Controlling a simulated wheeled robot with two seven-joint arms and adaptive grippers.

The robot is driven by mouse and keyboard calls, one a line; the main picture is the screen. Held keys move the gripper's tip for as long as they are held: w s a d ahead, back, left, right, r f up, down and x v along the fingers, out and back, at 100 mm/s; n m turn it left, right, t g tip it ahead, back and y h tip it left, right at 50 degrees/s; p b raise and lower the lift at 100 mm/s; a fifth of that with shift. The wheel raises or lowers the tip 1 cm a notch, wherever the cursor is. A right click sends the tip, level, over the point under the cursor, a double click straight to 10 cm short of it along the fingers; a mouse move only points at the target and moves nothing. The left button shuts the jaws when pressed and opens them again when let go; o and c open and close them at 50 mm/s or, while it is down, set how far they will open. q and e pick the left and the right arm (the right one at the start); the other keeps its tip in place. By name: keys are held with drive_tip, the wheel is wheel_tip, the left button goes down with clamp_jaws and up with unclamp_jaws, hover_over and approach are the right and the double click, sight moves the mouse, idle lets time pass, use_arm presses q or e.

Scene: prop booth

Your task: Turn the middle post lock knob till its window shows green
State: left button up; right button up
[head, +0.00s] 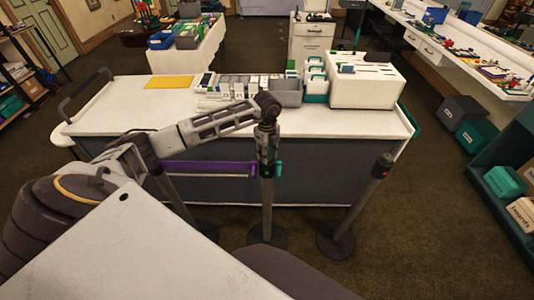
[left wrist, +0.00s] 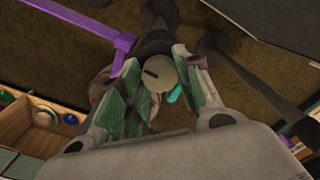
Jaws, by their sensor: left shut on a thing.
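The middle post (head: 267,205) stands upright in front of the white counter. My left gripper (head: 267,150) is at its top, pointing down. In the left wrist view, the pale round knob (left wrist: 162,72) with a dark slot sits between the two green-padded fingers, which are shut on it. A small teal piece (left wrist: 174,94) shows beside the knob. My right gripper is in neither view.
A purple belt (head: 210,168) runs left from the middle post, towards the post behind my left arm. The white counter (head: 350,123) behind carries a white box (head: 366,92), a grey bin (head: 286,98) and a yellow sheet (head: 170,82).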

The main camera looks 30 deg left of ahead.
sight(268, 155)
use_arm(q)
drive_tip(key=shift+r, duration=0.1)
drive_tip(key=o, duration=1.1)
drive_tip(key=shift+c, duration=0.2)
wheel_tip(268, 155, up, 12)
drive_tip(key=shift+d, duration=0.1)
idle(0.6)
